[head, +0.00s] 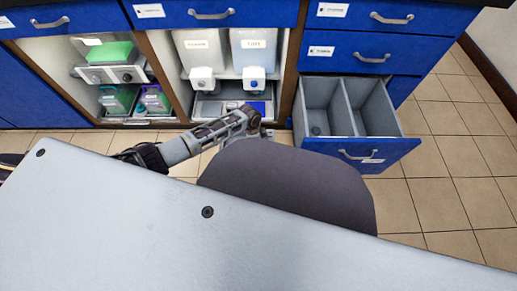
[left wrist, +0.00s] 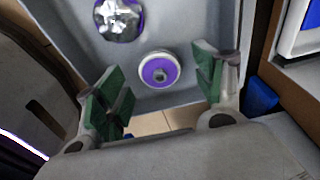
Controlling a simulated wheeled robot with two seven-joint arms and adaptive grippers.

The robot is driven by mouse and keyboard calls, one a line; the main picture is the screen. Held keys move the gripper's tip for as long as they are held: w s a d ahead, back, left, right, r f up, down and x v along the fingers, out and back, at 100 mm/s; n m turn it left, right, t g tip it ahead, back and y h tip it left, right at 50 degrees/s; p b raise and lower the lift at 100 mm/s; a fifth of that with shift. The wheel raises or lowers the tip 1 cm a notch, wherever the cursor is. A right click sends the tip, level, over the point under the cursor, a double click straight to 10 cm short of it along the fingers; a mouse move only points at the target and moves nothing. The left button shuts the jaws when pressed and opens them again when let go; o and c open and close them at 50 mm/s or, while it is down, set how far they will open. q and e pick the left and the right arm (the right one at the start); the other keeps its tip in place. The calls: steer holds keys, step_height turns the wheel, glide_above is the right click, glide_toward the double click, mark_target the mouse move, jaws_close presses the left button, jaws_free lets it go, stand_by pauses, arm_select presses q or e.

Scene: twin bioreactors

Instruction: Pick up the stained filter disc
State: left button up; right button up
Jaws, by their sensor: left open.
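In the left wrist view a round purple disc (left wrist: 159,70) with a pale rim and a grey hub lies on a grey surface near its edge; it looks like the stained filter disc. My left gripper (left wrist: 162,64) is open, its green-padded fingers on either side of the disc in the picture, with nothing between them. I cannot tell the height left between fingers and disc. In the head view my left arm reaches in front of the low cabinets, and its gripper end is small and partly hidden. My right gripper is not in view.
A shiny faceted metal piece (left wrist: 119,19) is beyond the disc. An open drawer (head: 343,105) with two grey compartments juts out to the right. The tiled floor (head: 455,190) at right is clear.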

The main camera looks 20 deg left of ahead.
arm_select(q)
steer(key=shift+f, duration=0.2)
stand_by(0.4)
steer(key=c, duration=0.9)
